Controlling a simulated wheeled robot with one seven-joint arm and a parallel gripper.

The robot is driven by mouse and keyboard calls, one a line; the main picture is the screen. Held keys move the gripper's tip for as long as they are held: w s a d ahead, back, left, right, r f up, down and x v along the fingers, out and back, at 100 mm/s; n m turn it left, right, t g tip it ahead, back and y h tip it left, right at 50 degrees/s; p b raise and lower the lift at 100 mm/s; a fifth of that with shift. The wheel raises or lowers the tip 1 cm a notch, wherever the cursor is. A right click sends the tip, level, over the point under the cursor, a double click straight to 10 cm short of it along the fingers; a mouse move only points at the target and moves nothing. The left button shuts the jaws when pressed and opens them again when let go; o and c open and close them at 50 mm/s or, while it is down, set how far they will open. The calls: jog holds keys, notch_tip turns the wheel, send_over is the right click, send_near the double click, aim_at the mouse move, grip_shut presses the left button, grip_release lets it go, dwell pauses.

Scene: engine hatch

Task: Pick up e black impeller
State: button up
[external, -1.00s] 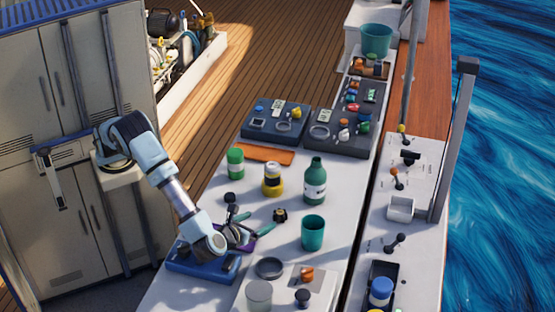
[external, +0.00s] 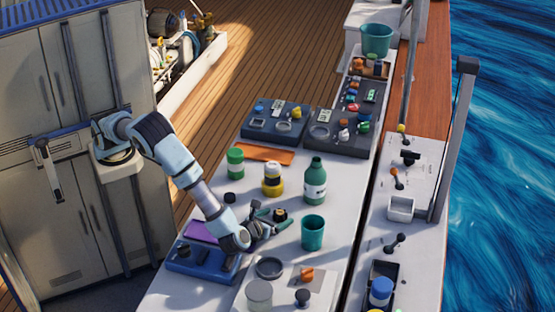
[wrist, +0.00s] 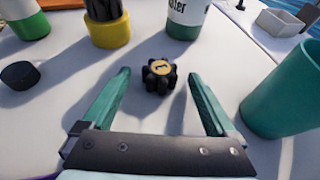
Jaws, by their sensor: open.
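The black impeller (wrist: 158,77) is a small toothed black wheel with a tan centre. In the wrist view it lies on the white table, ahead of and between my two open green fingers, with clear space on both sides. In the external view the impeller (external: 280,215) shows just beyond my gripper (external: 268,223), partly close to its fingertips. My gripper (wrist: 158,95) is open and empty, low over the table. The fingers do not touch the impeller.
A teal cup (external: 312,232) stands close on the right. A green bottle (external: 315,182), a yellow-based jar (external: 273,180) and a green-white jar (external: 235,163) stand behind. A small black cap (wrist: 20,75) lies left. A blue tray (external: 195,262) and purple piece (external: 200,230) lie nearer my arm.

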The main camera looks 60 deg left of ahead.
jog(key=shift+w+a+f, duration=0.1)
jog(key=shift+w+f, duration=0.05)
jog(key=shift+w, duration=0.15)
jog(key=c, duration=1.5)
jog(key=shift+o, duration=0.2)
